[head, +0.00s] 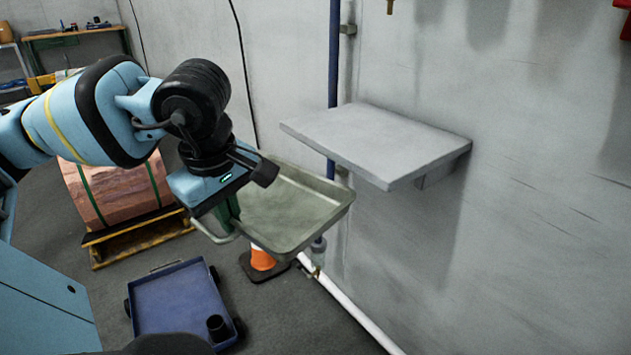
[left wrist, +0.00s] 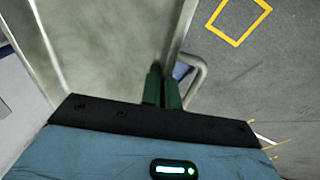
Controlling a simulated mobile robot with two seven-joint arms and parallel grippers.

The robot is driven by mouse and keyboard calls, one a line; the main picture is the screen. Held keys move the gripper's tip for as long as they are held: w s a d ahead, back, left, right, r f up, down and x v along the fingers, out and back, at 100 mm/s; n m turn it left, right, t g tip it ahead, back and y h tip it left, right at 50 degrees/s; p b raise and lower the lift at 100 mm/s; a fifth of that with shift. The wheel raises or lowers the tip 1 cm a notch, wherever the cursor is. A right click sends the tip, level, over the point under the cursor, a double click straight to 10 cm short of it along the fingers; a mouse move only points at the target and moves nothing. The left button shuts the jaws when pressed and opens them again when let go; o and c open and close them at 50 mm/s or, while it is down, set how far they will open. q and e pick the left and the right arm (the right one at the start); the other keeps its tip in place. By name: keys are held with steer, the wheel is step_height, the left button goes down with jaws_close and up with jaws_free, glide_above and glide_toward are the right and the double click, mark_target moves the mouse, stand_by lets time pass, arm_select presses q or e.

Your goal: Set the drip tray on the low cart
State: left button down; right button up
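The drip tray (head: 296,208) is a shallow grey-green metal tray with a raised rim and a wire handle. My left gripper (head: 232,212) is shut on its near left wall, beside the handle, and holds it in the air, slightly tilted. In the left wrist view, the green fingers of the left gripper (left wrist: 162,90) pinch the wall of the drip tray (left wrist: 105,45). My right gripper is not in view.
A grey wall shelf (head: 375,140) juts out just right of the tray. An orange cone (head: 262,262) stands below the tray by a white floor pipe (head: 350,308). A copper roll (head: 115,190) sits on a yellow pallet behind the cart. Most of the cart top is clear.

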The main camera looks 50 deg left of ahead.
arm_select(q)
steer(key=s+d+f+m, duration=0.1)
steer(key=s+d+f, duration=0.1)
steer(key=f, duration=1)
steer(key=s+d+f+m, duration=0.1)
steer(key=s+d+f, duration=0.1)
steer(key=f, duration=1)
steer(key=s+d+f+m, duration=0.1)
steer(key=s+d+f, duration=0.15)
steer(key=f, duration=1.05)
steer(key=w+d+r+m+h, duration=0.2)
steer(key=w+d+r+m, duration=0.4)
steer(key=w+r+m, duration=0.45)
steer(key=w+d+r+m, duration=0.1)
steer(key=d+r+m, duration=0.2)
steer(key=r, duration=0.5)
steer(key=w+d+r+m+h, duration=0.1)
steer(key=w+d+r+m, duration=0.1)
steer(key=r, duration=0.6)
steer(key=shift+d+m, duration=0.55)
steer(key=shift+d, duration=0.6)
steer(key=shift+a, duration=0.1)
